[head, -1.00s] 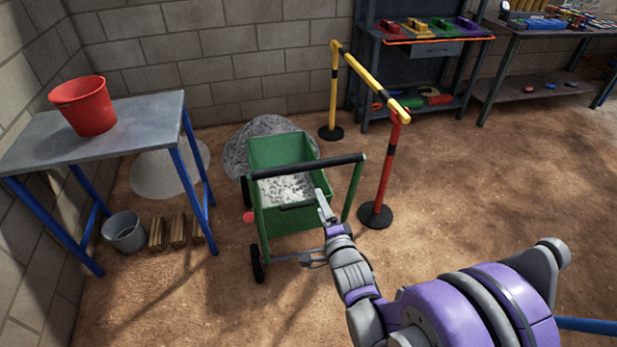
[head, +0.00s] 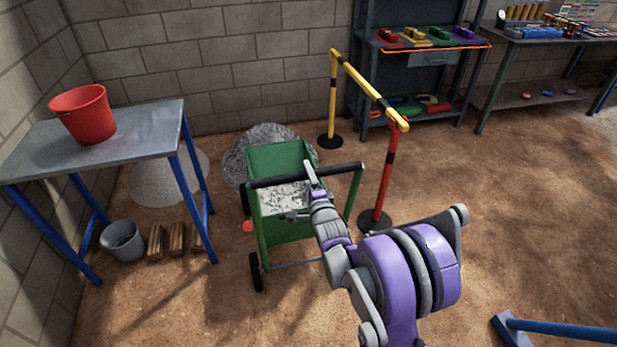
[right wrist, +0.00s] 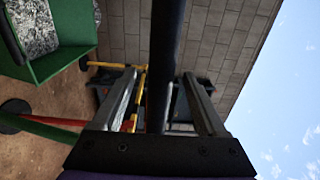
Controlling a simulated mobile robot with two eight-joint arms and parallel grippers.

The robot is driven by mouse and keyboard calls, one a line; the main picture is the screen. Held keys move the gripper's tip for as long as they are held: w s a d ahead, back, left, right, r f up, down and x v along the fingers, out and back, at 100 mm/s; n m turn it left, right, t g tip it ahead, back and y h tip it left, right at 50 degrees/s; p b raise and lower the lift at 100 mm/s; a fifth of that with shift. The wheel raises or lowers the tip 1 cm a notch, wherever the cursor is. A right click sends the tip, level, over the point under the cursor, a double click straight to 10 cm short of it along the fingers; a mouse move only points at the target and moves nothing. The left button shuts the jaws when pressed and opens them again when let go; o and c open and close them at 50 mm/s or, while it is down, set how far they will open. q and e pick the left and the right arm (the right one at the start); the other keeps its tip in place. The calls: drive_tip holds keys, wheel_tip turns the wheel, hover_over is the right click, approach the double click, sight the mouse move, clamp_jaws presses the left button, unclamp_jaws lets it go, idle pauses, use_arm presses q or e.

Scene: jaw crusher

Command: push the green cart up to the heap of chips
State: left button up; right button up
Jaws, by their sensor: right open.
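The green cart (head: 275,158) stands on the dirt floor with grey-white chips (head: 283,196) in its tray. Its black push handle (head: 270,181) faces me. The grey heap of chips (head: 238,158) lies just behind the cart's far end, partly hidden by it; I cannot tell whether they touch. My right gripper (head: 310,176) is at the handle, right of its middle. In the right wrist view the handle bar (right wrist: 166,60) runs between the two parted fingers of my right gripper (right wrist: 160,95). My left gripper is out of view.
A yellow-and-red post barrier (head: 367,80) stands close on the cart's right. On the left is a blue-legged table (head: 130,135) with a red bucket (head: 85,115); a grey bucket (head: 122,241) and wood bundles (head: 177,238) lie below. Open floor lies to the right.

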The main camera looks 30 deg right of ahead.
drive_tip(key=shift+w+d, duration=0.1)
drive_tip(key=shift+w, duration=0.35)
drive_tip(key=shift+c, duration=0.3)
clamp_jaws()
idle(0.9)
